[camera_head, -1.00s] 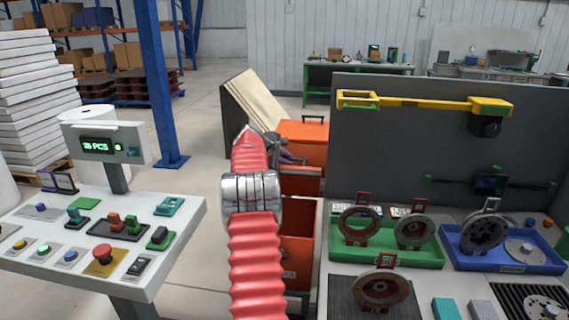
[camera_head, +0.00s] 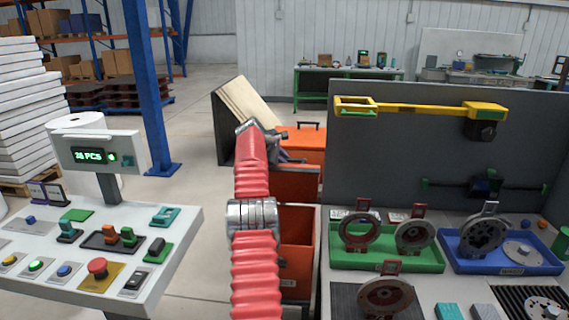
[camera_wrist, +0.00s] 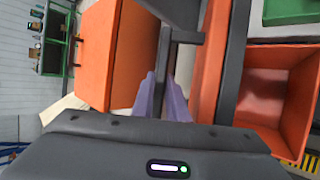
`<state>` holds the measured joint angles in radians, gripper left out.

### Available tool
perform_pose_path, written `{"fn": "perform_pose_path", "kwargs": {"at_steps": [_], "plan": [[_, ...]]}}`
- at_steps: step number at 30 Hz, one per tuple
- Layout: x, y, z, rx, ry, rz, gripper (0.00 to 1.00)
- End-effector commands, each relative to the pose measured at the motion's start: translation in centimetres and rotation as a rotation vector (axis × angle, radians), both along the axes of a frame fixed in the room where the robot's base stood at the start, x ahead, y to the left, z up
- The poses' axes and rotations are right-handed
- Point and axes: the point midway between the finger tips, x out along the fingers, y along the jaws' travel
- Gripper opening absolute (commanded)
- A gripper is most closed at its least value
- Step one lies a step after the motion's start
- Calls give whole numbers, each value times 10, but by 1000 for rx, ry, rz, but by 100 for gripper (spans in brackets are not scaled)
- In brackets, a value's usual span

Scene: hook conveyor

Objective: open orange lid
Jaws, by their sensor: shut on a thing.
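An orange lid (camera_head: 305,147) with a dark handle (camera_head: 310,124) on it shows behind my arm in the head view. In the wrist view a broad orange panel (camera_wrist: 125,50) fills the left of centre. A dark bar (camera_wrist: 161,52), part of a handle, runs down between my gripper's purple fingers (camera_wrist: 161,88). My gripper (camera_head: 290,157) is shut on this dark handle, seen small and partly hidden in the head view. The exact contact at the fingertips is hard to see.
An open orange bin (camera_wrist: 272,95) is at the right in the wrist view. A control desk (camera_head: 185,222) stands left of my arm. A bench with a green tray (camera_head: 390,261) and a blue tray (camera_head: 550,266) stands right. A blue post (camera_head: 152,90) rises behind the desk.

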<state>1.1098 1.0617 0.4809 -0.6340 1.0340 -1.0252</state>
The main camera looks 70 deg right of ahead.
Motion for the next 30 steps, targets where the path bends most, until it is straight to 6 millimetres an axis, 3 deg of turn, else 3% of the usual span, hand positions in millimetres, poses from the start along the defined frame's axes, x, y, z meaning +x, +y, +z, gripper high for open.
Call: {"fn": "perform_pose_path", "kwargs": {"at_steps": [14, 15, 21, 30], "plan": [[-8, -3, 2, 1, 5, -7, 0], [-8, -3, 2, 1, 5, -7, 14], [-7, -3, 1, 2, 3, -7, 28], [-7, -2, 1, 3, 3, -7, 30]]}}
